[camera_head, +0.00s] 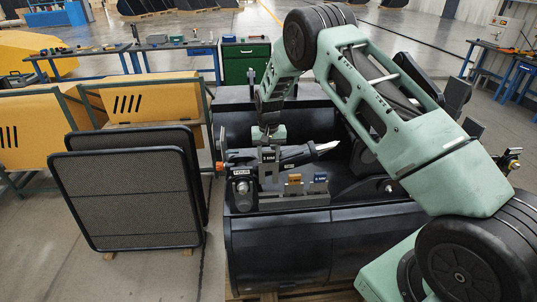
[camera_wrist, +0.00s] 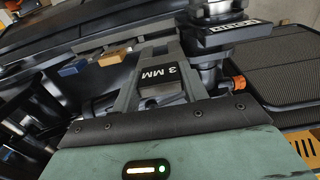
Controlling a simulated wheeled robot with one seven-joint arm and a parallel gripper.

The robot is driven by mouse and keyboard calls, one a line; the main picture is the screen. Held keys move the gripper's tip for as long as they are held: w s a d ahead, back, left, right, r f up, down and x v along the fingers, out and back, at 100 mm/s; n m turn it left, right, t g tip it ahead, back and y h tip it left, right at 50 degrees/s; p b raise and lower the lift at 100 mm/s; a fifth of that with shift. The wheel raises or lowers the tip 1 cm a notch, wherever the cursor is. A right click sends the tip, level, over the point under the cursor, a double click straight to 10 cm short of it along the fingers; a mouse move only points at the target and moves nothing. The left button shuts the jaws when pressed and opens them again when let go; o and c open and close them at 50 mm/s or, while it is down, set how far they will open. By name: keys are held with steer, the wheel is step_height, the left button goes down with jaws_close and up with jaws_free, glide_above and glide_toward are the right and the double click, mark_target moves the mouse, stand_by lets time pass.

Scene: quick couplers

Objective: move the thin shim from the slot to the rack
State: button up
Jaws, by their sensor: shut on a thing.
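My gripper (camera_head: 268,145) points down from my arm and is shut on the thin shim, a grey piece with a black tag (camera_head: 268,157). In the wrist view the tag on the thin shim (camera_wrist: 162,73) reads 3 MM, between my gripper's fingers (camera_wrist: 158,65). The shim stands upright between the labelled coupler block (camera_head: 241,174) and the rack. An orange shim (camera_head: 294,180) and a blue shim (camera_head: 319,178) stand in the rack (camera_head: 287,202). Fingers hide the shim's lower edge, so I cannot tell whether it touches the slot.
The block has an orange knob (camera_wrist: 238,82) beside it. A dark grey panel (camera_head: 130,200) stands at left. My arm covers the right side of the black machine body (camera_head: 280,245).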

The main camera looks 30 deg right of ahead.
steer(key=shift+f+b, duration=0.15)
steer(key=shift+b, duration=0.15)
steer(key=b, duration=0.4)
glide_above(269, 178)
steer(key=shift+a+f, duration=0.1)
steer(key=shift+f, duration=5.45)
steer(key=o, duration=0.9)
steer(key=shift+r, duration=0.1)
step_height(269, 178, up, 17)
steer(key=b, duration=0.6)
